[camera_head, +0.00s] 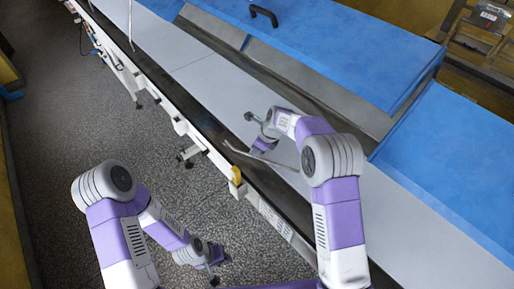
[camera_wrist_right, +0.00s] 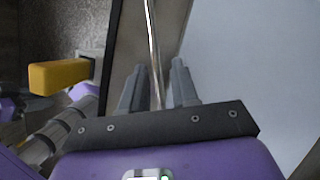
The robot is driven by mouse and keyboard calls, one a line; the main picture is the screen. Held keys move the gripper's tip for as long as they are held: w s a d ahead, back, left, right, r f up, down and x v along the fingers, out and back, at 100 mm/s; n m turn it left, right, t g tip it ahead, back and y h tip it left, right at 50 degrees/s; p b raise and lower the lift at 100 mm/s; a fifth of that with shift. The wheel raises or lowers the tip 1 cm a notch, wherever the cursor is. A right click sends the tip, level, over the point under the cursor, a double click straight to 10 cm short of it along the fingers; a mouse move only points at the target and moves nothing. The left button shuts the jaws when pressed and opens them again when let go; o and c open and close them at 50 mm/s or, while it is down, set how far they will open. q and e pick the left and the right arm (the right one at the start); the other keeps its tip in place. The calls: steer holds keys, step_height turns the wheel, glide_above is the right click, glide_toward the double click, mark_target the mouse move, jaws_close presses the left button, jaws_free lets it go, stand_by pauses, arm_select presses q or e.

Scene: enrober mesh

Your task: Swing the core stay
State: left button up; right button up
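A thin metal rod, which looks like the core stay (camera_head: 262,158), lies slanted over the dark edge strip of the machine beside my right gripper (camera_head: 254,133). In the right wrist view the rod (camera_wrist_right: 153,40) runs between the two grey fingers of my right gripper (camera_wrist_right: 157,85). Gaps show on both sides of the rod, so the fingers are open around it. The rod's lower end is hidden behind the gripper body. My left gripper (camera_head: 219,269) is low over the speckled floor, away from the rod; its finger gap is too small to judge.
A yellow block (camera_head: 236,175) sits on the white rail and shows left of the fingers in the right wrist view (camera_wrist_right: 60,77). Blue covers (camera_head: 340,45) line the machine's far side. A second thin rod (camera_head: 131,25) stands at the top left. The speckled floor (camera_head: 95,115) is open.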

steer(key=shift+o, duration=0.3)
steer(key=shift+r, duration=0.1)
steer(key=shift+d+r, duration=0.15)
steer(key=shift+r, duration=0.2)
steer(key=v, duration=0.6)
steer(key=shift+r, duration=0.3)
steer(key=shift+s+d, duration=0.1)
steer(key=shift+s, duration=0.05)
